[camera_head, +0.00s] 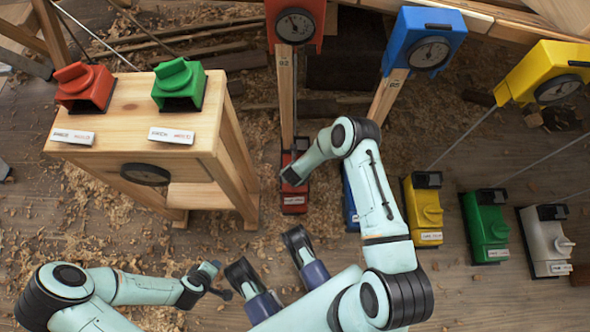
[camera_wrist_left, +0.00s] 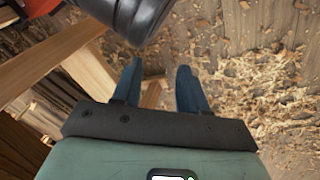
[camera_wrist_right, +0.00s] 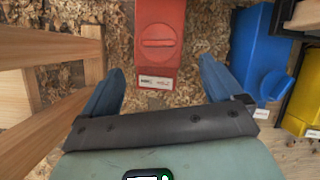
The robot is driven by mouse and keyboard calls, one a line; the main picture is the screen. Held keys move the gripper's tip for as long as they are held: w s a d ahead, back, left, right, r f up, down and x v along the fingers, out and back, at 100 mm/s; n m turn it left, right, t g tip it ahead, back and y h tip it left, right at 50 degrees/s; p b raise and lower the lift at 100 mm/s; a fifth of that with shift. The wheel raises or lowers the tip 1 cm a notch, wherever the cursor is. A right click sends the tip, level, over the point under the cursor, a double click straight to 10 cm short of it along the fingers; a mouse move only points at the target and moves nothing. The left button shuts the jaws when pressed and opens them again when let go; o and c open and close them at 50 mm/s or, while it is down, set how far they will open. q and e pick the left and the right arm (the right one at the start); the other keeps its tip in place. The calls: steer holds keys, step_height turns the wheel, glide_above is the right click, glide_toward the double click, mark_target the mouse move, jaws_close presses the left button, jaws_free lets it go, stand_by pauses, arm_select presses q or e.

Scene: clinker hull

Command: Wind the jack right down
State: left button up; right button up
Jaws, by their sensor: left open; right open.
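The task's jack is not named by colour. A red floor jack (camera_head: 293,205) with a pale label stands below my right gripper (camera_head: 290,178), partly hidden by it. In the right wrist view the red jack (camera_wrist_right: 158,15) has a round slotted knob and lies ahead of my open right gripper (camera_wrist_right: 162,72). The fingers are spread and appear apart from it. My left gripper (camera_head: 214,281) is low at the left, near the trestle's foot; in the left wrist view the left gripper (camera_wrist_left: 160,68) is open and empty. A black rounded part, apparently mine, is close ahead of it.
A wooden trestle (camera_head: 120,120) carries red (camera_head: 85,85) and green (camera_head: 180,82) knobbed units. Blue (camera_wrist_right: 262,45), yellow (camera_head: 423,205), green (camera_head: 487,225) and white (camera_head: 545,240) jacks stand to the right. Dial heads, one red (camera_head: 294,22), stand behind. Shavings cover the floor.

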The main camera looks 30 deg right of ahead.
steer(key=w+f+b, duration=0.1)
steer(key=f+b, duration=0.1)
steer(key=f, duration=0.2)
steer(key=w+d+f+m+b, duration=0.1)
steer(key=f+b, duration=0.1)
steer(key=f, duration=0.1)
steer(key=w+f+m+b, duration=0.1)
steer(key=f, duration=0.3)
steer(key=shift+d+f+b, duration=0.3)
steer(key=shift+d+b, duration=0.1)
steer(key=shift+w+d+f, duration=0.1)
steer(key=shift+w+f, duration=0.1)
steer(key=shift+f, duration=0.2)
arm_select(q)
steer(key=s+a+f+g, duration=0.1)
steer(key=s+f+g, duration=0.3)
steer(key=s+f, duration=0.4)
steer(key=s, duration=0.3)
steer(key=shift+s+a+f+n, duration=0.15)
steer(key=shift+s+a+n, duration=0.15)
steer(key=shift+s+n, duration=0.1)
arm_select(e)
steer(key=c, duration=1)
